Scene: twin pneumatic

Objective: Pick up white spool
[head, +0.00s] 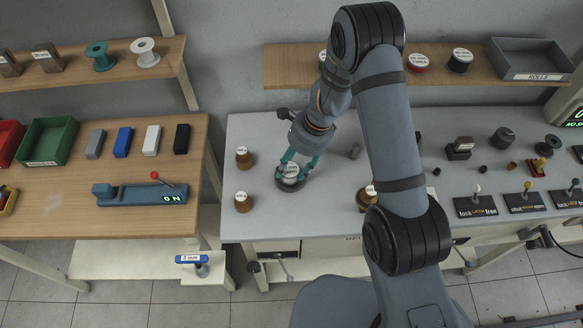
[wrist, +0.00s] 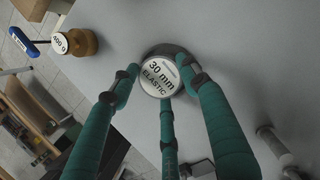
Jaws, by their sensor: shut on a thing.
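A white spool (head: 145,52) stands on the wooden shelf at the upper left, beside a teal spool (head: 100,55). It does not show in the wrist view. My gripper (head: 294,168) is at the grey table, far to the right of and below the white spool in the picture. Its teal fingers are shut on a round, dark-sided roll (head: 289,183) with a white top. In the wrist view that roll (wrist: 159,75) reads "30 mm ELASTIC" and sits between the fingers (wrist: 165,84). I cannot tell whether it touches the table.
Brown weights (head: 243,158) stand at the grey table's left side. A wooden table (head: 60,210) under the shelf (head: 130,68) holds coloured blocks, a green bin (head: 47,140) and a blue device (head: 140,195). A second shelf (head: 290,67) carries more rolls and a grey tray (head: 530,62).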

